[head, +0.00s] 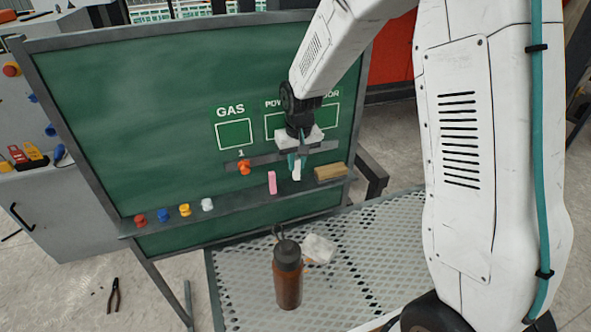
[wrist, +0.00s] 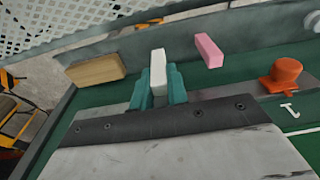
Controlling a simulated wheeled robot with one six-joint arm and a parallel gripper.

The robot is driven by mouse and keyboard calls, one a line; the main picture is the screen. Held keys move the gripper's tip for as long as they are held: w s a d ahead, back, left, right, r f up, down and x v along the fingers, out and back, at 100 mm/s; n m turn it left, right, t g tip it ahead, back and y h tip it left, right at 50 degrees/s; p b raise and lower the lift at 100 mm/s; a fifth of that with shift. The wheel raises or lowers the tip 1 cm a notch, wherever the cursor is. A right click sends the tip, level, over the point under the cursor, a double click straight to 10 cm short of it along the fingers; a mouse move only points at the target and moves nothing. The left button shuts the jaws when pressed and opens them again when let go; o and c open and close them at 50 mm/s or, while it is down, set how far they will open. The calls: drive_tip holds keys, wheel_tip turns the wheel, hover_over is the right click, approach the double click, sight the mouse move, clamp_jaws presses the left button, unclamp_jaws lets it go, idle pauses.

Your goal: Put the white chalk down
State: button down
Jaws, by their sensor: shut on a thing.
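My gripper (head: 297,164) is in front of the green board, above its ledge. Its teal fingers (wrist: 159,85) are shut on the white chalk (wrist: 158,70), which sticks out past the fingertips. In the head view the chalk (head: 297,173) points down just over the ledge (head: 233,202), between the pink chalk (head: 272,183) and the wooden eraser block (head: 330,172). I cannot tell whether the white chalk touches the ledge. The pink chalk also shows in the wrist view (wrist: 208,50), apart from my gripper, as does the wooden block (wrist: 96,69).
Red, blue, yellow and white knobs (head: 185,210) sit along the ledge at left. An orange knob (head: 244,167) is on the strip under GAS. A brown bottle (head: 287,275) and a crumpled white cloth (head: 318,248) are on the mesh table (head: 375,240) below. Pliers (head: 113,295) lie on the floor.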

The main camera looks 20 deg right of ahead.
sight(296, 170)
drive_tip(key=shift+w, duration=0.35)
drive_tip(key=shift+f, duration=1.8)
drive_tip(key=shift+f, duration=0.1)
drive_tip(key=c, duration=1.4)
unclamp_jaws()
